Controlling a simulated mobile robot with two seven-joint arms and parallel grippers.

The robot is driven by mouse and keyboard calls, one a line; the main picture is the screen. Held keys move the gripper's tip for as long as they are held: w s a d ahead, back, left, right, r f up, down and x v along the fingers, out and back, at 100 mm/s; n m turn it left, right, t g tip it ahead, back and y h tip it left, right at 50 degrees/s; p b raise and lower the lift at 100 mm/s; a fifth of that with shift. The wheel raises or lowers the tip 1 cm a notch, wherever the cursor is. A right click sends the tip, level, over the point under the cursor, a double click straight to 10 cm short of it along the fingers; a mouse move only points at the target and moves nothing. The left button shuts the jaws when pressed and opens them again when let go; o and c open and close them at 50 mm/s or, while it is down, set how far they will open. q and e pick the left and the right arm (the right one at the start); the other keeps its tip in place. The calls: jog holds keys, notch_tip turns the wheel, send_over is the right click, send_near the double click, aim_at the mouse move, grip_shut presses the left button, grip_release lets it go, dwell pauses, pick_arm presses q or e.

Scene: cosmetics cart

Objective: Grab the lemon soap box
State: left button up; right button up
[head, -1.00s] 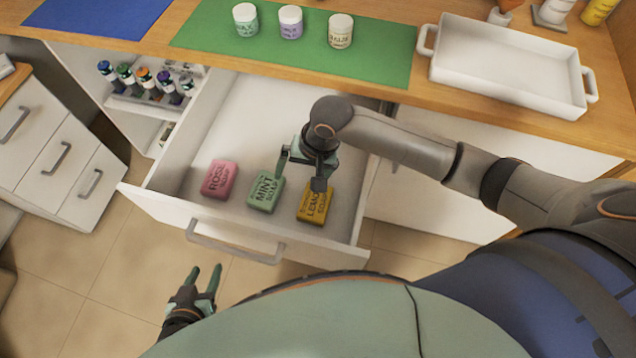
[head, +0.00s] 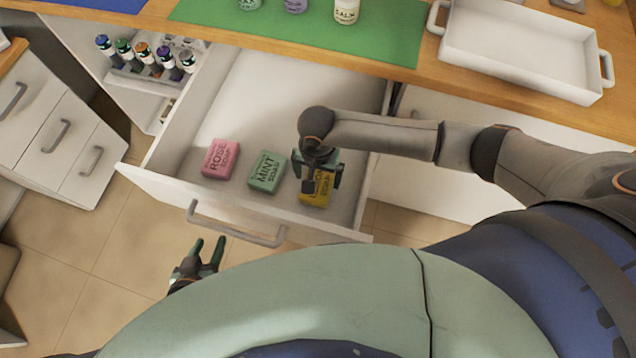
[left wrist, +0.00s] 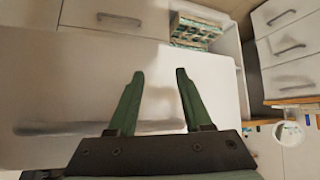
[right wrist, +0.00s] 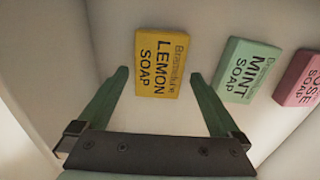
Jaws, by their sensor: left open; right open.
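The yellow lemon soap box (head: 316,194) lies in the open drawer at its right end, partly hidden by my right gripper (head: 319,180). In the right wrist view the lemon soap box (right wrist: 162,64) lies ahead of and between the two fingertips. My right gripper (right wrist: 158,75) is open above it, with a visible gap on each side. My left gripper (head: 208,250) is open and empty, low in front of the drawer. In the left wrist view, the left gripper (left wrist: 158,75) faces a white front with nothing between its fingers.
The green mint soap (head: 267,171) and pink rose soap (head: 221,158) lie to the left in the same drawer (head: 262,95). The drawer's front handle (head: 236,228) sticks out. A white tray (head: 520,50) stands on the counter. The drawer's back is clear.

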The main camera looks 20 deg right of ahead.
aim_at(318, 183)
notch_tip(318, 183, down, 3)
jog(key=shift+f, duration=0.15)
jog(key=shift+c, duration=0.2)
jog(key=c, duration=1.1)
